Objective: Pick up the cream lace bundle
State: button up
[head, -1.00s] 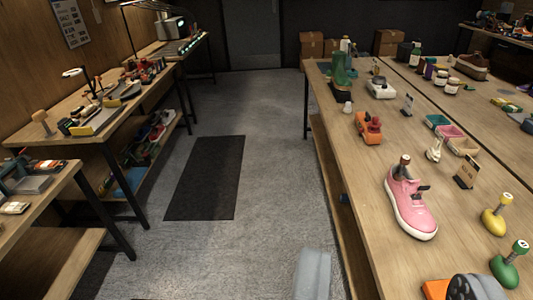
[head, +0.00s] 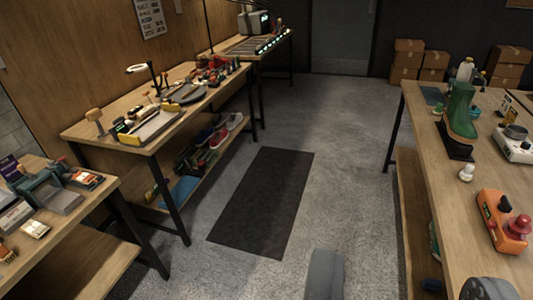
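A small cream bundle with a darker band (head: 36,229) lies on the near left bench in the head view. It looks like the cream lace bundle, but it is too small to be sure. It lies near the bench's front, beside grey box-like things. The fingers of my gripper do not show. Only grey parts of my own body show at the bottom edge, far to the right of the bundle.
The near left bench (head: 112,262) also holds a grey tray (head: 58,200). A second left bench (head: 75,130) carries tools. A dark mat (head: 262,203) lies on open floor. The right bench (head: 465,205) holds a green boot (head: 460,112) and an orange device (head: 502,222).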

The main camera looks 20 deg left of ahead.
aim_at(36, 229)
jog(key=u, duration=0.45)
jog(key=i, duration=1)
jog(key=u, duration=1.45)
jog(key=i, duration=0.95)
jog(key=u, duration=0.45)
